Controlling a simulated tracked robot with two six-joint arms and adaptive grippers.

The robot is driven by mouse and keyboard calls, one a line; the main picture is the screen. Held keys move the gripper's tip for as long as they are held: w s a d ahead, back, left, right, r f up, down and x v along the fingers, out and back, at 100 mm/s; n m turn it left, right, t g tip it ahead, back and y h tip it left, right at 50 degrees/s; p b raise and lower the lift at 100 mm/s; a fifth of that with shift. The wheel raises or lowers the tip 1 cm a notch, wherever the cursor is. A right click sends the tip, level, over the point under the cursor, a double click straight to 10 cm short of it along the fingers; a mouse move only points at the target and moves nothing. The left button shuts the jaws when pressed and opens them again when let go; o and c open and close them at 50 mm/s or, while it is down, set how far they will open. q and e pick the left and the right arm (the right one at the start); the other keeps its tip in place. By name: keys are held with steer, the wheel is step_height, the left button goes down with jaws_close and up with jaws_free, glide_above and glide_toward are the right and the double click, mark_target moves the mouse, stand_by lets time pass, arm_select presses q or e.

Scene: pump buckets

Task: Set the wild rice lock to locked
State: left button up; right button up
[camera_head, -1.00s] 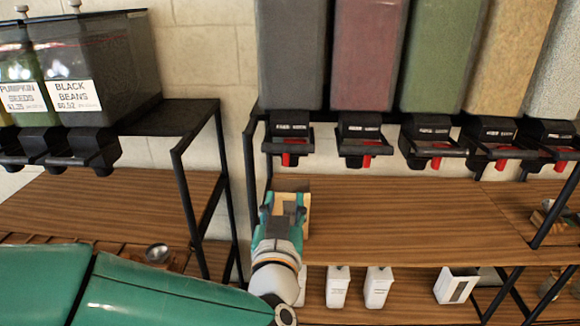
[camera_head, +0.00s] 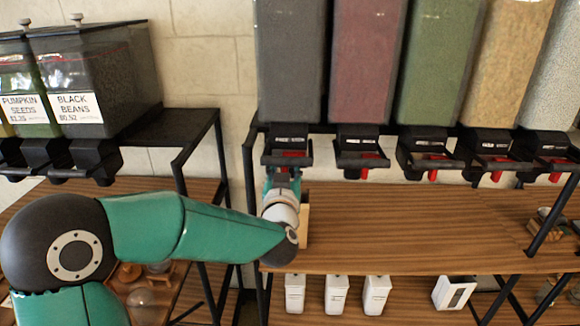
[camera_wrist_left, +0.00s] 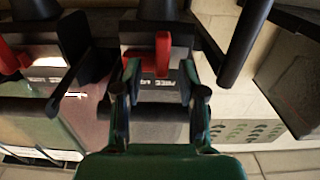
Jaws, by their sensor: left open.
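A tall bin with dark grey contents (camera_head: 290,60) hangs at the left end of the right-hand dispenser row. It may be the wild rice one, but its label is too small to read. Its red lock lever (camera_head: 292,153) shows at the black spout and also in the left wrist view (camera_wrist_left: 163,50). My left gripper (camera_head: 283,172) is just below this spout. In the left wrist view the gripper (camera_wrist_left: 161,78) is open, its two fingers spread around the lower part of the red lever. Whether they touch it I cannot tell. My right gripper is out of view.
More dispensers with red levers, such as the pink one (camera_head: 367,65) and the green one (camera_head: 428,65), stand close to the right. A black frame post (camera_head: 250,190) is close to the left. The wooden shelf (camera_head: 400,225) below is largely clear. White containers (camera_head: 337,295) sit beneath it.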

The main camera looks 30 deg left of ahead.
arm_select(q)
steer(key=shift+w+a, duration=0.3)
steer(key=shift+w, duration=0.15)
jaws_close()
